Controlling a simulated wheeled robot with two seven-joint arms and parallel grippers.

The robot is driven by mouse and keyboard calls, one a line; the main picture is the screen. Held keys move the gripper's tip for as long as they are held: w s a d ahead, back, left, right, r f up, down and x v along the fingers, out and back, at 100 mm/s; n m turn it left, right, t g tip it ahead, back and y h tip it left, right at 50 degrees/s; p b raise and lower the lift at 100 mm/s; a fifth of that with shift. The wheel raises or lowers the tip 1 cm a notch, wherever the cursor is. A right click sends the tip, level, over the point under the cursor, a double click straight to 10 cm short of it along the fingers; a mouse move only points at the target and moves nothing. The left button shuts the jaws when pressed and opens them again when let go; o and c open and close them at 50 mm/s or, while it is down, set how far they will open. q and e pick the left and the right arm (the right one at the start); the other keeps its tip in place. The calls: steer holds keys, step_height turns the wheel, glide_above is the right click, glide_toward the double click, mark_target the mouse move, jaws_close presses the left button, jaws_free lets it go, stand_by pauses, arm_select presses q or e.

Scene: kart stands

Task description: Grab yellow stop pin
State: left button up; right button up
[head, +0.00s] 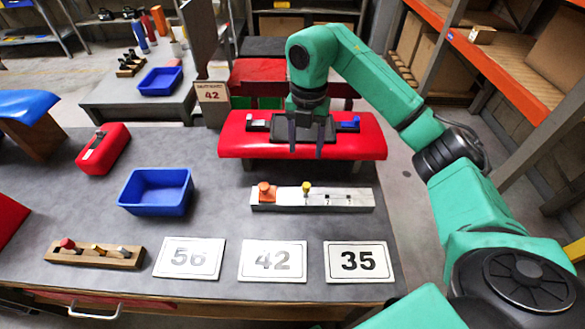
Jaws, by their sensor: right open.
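A yellow stop pin (306,187) stands upright in a silver metal block (345,199), to the right of an orange piece (266,192). The block has numbered marks on its right part. My right gripper (306,146) is open, fingers pointing down, in front of the red padded piece (355,147). In the picture it is just above the yellow pin, with a gap, and nothing shows between its fingers. My left gripper is not in view.
A wooden rack (72,257) holds a red, a yellowish and a grey pin. A blue bin (156,190) stands left of the metal block. Number cards 56 (190,258), 42 (272,261) and 35 (358,262) lie along the front.

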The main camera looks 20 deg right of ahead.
mark_target(307, 185)
steer(key=s+f, duration=0.2)
steer(key=f, duration=0.1)
steer(key=shift+a+f, duration=0.1)
steer(key=shift+f, duration=0.1)
steer(key=f, duration=0.3)
steer(key=shift+s+f+p, duration=0.1)
steer(key=shift+s+p, duration=0.2)
steer(key=shift+p, duration=0.1)
steer(key=f, duration=0.2)
steer(key=f+p, duration=0.1)
steer(key=f, duration=0.1)
steer(key=f+p, duration=0.1)
steer(key=f, duration=0.1)
steer(key=shift+w+f, duration=0.3)
steer(key=shift+f, duration=0.1)
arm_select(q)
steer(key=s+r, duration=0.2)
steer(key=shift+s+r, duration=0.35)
arm_select(e)
jaws_close()
